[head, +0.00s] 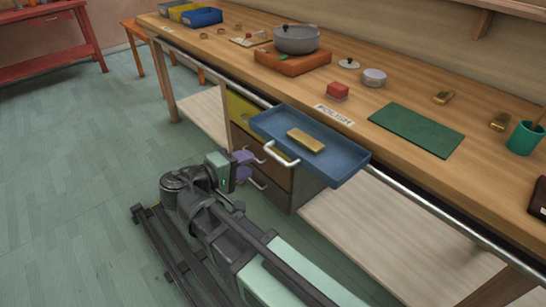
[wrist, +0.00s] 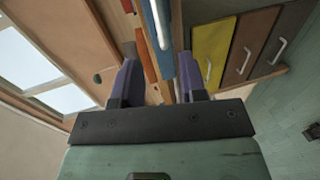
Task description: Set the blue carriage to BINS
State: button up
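The blue carriage (head: 345,168) is a shallow tray with a white handle (head: 282,154). It stands out from the bench front at the rail, beside the POLISH label (head: 334,115). A gold bar (head: 306,140) lies in it. My gripper (head: 247,166) is low in front of the drawers, left of and below the handle, apart from it. Its purple fingers are spread with nothing between them. In the wrist view the gripper (wrist: 158,60) is open, and the carriage (wrist: 158,45) shows beyond the fingers with its handle. No BINS label is readable; yellow and blue bins (head: 203,17) stand at the far left.
A metal rail (head: 405,209) runs along the bench front. Yellow, brown and dark drawers with handles (head: 278,179) sit under the carriage. A pot (head: 296,39) on an orange block, a red block (head: 338,90) and a green mat (head: 416,130) are on the bench. The floor at left is clear.

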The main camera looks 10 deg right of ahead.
aim_at(273, 152)
jog(key=b+x, duration=0.1)
jog(key=x, duration=0.8)
jog(key=shift+w+d+f+b, duration=0.15)
jog(key=shift+d+b, duration=0.15)
jog(key=shift+b, duration=0.1)
jog(key=shift+c, duration=0.2)
grip_shut()
